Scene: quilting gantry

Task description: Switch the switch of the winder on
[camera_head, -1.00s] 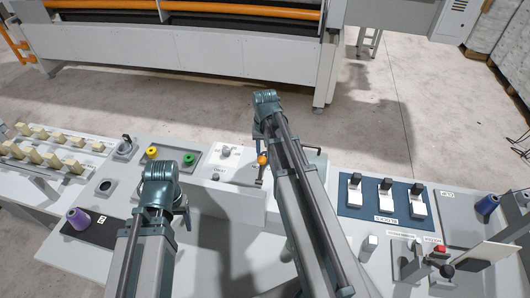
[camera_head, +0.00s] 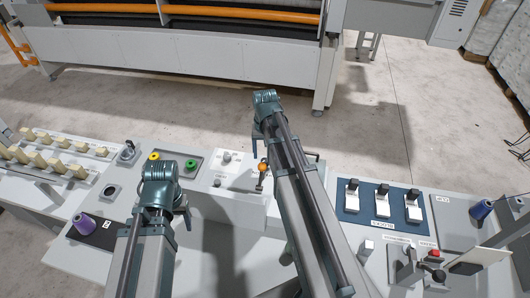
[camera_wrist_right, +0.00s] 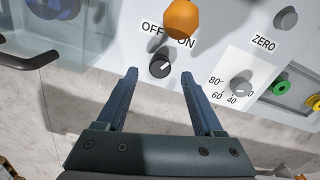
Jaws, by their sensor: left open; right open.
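An orange ball-shaped knob (camera_head: 262,167) stands on the middle console panel in the head view. In the right wrist view the orange knob (camera_wrist_right: 182,18) partly covers the space between the OFF and ON labels.
A grey knob with a numbered scale (camera_wrist_right: 240,85) and a ZERO knob (camera_wrist_right: 286,18) lie right of the black knob. A green knob (camera_head: 191,164) and a yellow knob (camera_head: 153,156) sit to the left.

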